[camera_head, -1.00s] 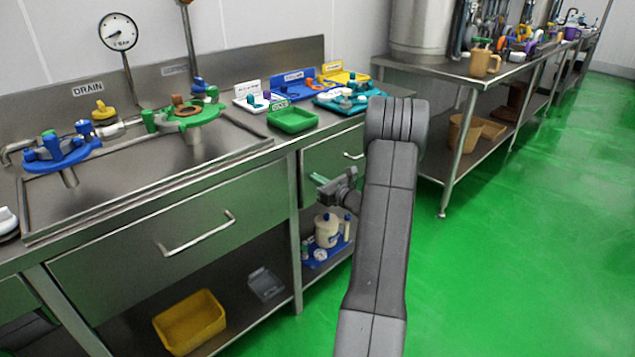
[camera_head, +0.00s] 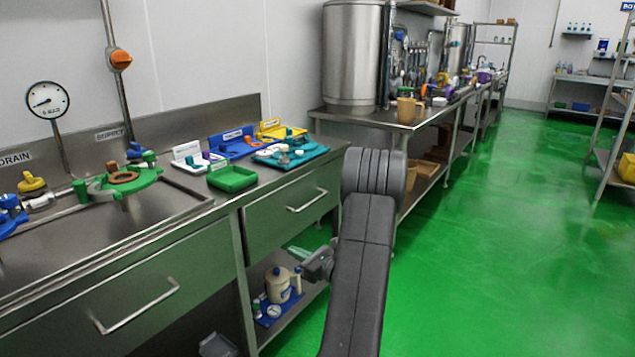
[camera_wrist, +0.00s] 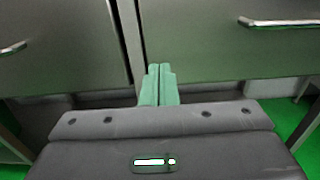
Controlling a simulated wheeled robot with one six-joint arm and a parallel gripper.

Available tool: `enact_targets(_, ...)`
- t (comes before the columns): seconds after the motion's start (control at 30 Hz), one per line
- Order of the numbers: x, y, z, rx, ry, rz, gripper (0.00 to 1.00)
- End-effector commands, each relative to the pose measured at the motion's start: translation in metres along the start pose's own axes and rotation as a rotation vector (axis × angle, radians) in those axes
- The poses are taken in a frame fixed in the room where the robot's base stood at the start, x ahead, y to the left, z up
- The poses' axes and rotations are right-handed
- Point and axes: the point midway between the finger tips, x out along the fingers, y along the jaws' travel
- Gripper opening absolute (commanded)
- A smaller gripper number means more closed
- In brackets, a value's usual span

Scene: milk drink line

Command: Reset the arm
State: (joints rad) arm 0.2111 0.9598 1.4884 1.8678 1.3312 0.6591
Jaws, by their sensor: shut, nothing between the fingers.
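My gripper shows in the wrist view (camera_wrist: 159,84), its two green fingers together with nothing between them. In the head view my gripper (camera_head: 297,252) sticks out to the left of my dark grey arm, partly hidden by the wrist. It is in front of the steel counter's drawers, below the counter top and apart from them. My arm rises from the bottom of the head view and bends at a thick joint near the counter's right end.
The steel counter (camera_head: 120,262) bears a green tray (camera_head: 232,178), a teal tray (camera_head: 268,157) and a green valve part (camera_head: 140,183). A lower shelf holds a cream jug (camera_head: 279,285). Green floor at right is clear.

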Motion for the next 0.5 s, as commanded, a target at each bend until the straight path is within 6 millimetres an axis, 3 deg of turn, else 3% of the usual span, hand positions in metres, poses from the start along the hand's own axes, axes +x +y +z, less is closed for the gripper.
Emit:
enact_targets(0.27,0.011,0.0,-0.001,-0.001,0.001,0.001,0.0)
enact_targets(0.5,0.054,0.001,-0.002,-0.001,0.0,0.004,0.0)
